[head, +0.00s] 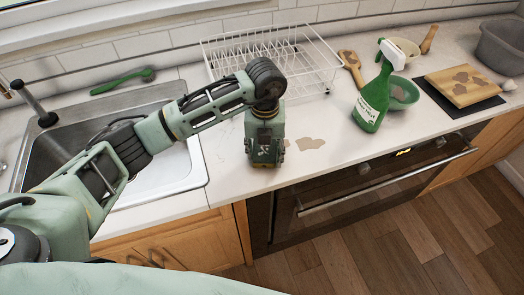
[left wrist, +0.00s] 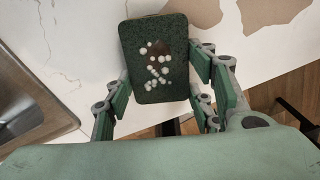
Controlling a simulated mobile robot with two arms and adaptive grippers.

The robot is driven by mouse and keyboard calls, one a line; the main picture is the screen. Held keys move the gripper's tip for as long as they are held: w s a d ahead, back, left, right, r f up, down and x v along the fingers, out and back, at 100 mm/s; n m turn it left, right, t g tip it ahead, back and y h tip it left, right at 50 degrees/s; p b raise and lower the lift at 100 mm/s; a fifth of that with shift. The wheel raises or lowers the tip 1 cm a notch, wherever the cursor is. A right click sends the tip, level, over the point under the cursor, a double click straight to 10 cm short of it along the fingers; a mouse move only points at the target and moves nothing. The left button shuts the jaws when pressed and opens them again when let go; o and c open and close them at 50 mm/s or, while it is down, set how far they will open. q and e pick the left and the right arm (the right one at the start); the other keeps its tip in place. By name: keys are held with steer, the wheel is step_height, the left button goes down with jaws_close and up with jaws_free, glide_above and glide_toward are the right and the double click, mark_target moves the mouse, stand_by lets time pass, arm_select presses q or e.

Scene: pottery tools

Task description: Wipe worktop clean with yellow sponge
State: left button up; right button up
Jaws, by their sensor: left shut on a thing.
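My left gripper (head: 264,160) points down over the worktop (head: 228,182), just right of the sink. In the left wrist view it is shut on the sponge (left wrist: 135,75), with a finger on each side. The sponge shows a dark green scouring face with white foam blobs and a small brown patch. Its yellow part is hardly visible, and the gripper hides the sponge in the head view. A brown stain (head: 310,143) lies on the worktop right of the gripper; stains also show in the left wrist view (left wrist: 272,12). My right gripper is not in view.
A white dish rack (head: 315,62) stands behind the gripper. A green spray bottle (head: 371,100), a green bowl (head: 408,90) and a stained wooden board (head: 462,88) stand to the right. The sink (head: 150,180) is left. The worktop's front edge is close, above the oven (head: 375,180).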

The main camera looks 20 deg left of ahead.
arm_select(q)
steer(key=shift+f, duration=0.1)
steer(key=shift+s+a, duration=0.1)
steer(key=shift+a, duration=0.05)
steer(key=shift+s+a, duration=0.9)
steer(key=shift+a, duration=0.3)
steer(key=shift+w+d+f, duration=0.1)
steer(key=shift+w+d, duration=0.15)
steer(key=shift+w, duration=0.2)
steer(key=w+b, duration=0.1)
steer(key=w+d, duration=0.1)
steer(key=w+d+b, duration=0.1)
steer(key=shift+w+b, duration=0.3)
steer(key=shift+b, duration=0.05)
steer(key=shift+w+d+b, duration=0.25)
steer(key=shift+w+b, duration=0.1)
steer(key=shift+w, duration=0.35)
